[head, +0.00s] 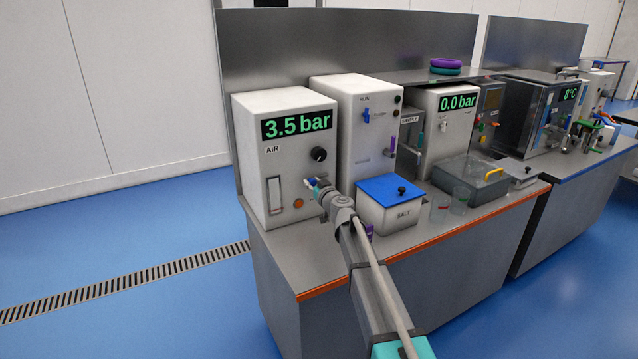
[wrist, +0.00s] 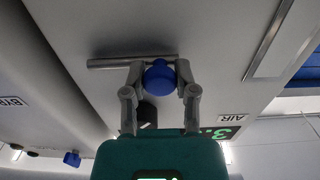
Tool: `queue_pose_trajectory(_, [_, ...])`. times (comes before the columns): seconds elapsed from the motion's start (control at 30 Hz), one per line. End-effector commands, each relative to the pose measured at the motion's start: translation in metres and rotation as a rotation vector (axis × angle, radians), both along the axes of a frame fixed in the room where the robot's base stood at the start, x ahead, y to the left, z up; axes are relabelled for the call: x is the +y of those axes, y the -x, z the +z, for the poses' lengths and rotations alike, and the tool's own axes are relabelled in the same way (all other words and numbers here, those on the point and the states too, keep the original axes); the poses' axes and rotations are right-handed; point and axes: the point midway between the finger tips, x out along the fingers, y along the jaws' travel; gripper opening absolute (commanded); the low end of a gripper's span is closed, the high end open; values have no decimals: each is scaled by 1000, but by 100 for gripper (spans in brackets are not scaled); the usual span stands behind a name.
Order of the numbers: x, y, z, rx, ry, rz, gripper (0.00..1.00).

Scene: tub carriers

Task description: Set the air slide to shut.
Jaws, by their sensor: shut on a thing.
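The air unit (head: 285,165) is a white box labelled AIR, with a display reading 3.5 bar in the head view. The air slide has a blue knob (wrist: 158,76) on a short grey rail (wrist: 110,62) on the unit's front. In the wrist view the knob is near the right end of the rail, with most of the rail free to its left. My gripper (wrist: 160,80) is shut on the blue knob, one finger on each side. In the head view my gripper (head: 316,186) reaches the lower right of the unit's front and partly hides the slide.
A black dial (head: 319,154) is above the slide, and an orange button (head: 298,203) is at its lower left. A salt box (head: 390,212) with a blue lid stands close right of my arm. A second white unit (head: 350,110) stands beside the air unit.

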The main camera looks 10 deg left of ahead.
Motion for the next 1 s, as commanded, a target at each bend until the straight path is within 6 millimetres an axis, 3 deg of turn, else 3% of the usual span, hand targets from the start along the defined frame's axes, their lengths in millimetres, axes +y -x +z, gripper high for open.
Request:
queue_pose_trajectory(0.2, [28,19,0,0,0,6,0])
queue_pose_trajectory(0.57, [34,22,0,0,0,9,0])
queue_pose_trajectory(0.6, [34,22,0,0,0,9,43])
queue_pose_trajectory(0.7, [34,22,0,0,0,9,62])
queue_pose_trajectory(0.77, [34,22,0,0,0,8,73])
queue_pose_trajectory(1.0, [33,22,0,0,0,6,73])
